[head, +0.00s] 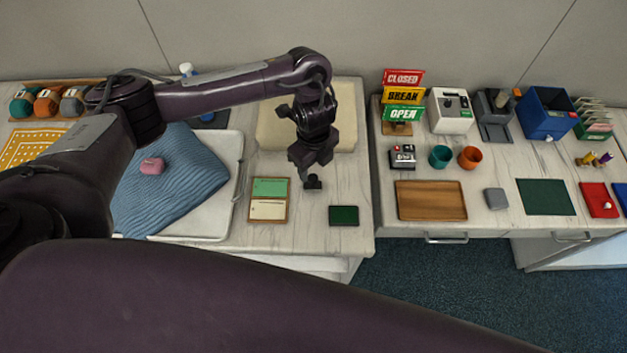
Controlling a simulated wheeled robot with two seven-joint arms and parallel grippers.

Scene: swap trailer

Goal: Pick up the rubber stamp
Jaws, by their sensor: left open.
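My left gripper (311,166) reaches in from the left and points down over the left counter. It is open. A small dark object (313,183), which looks like the rubber stamp, stands on the counter right at the fingertips. The fingers partly cover it, and I cannot tell whether they touch it. A dark green pad (343,215) lies just to the right and nearer. My right gripper is not in view.
A wooden board with green and cream cards (269,200) lies left of the stamp. A cream slab (340,125) lies behind. A white tray (222,225) with a blue cloth (170,195) is further left. A gap separates the right counter, holding signs (403,95) and cups.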

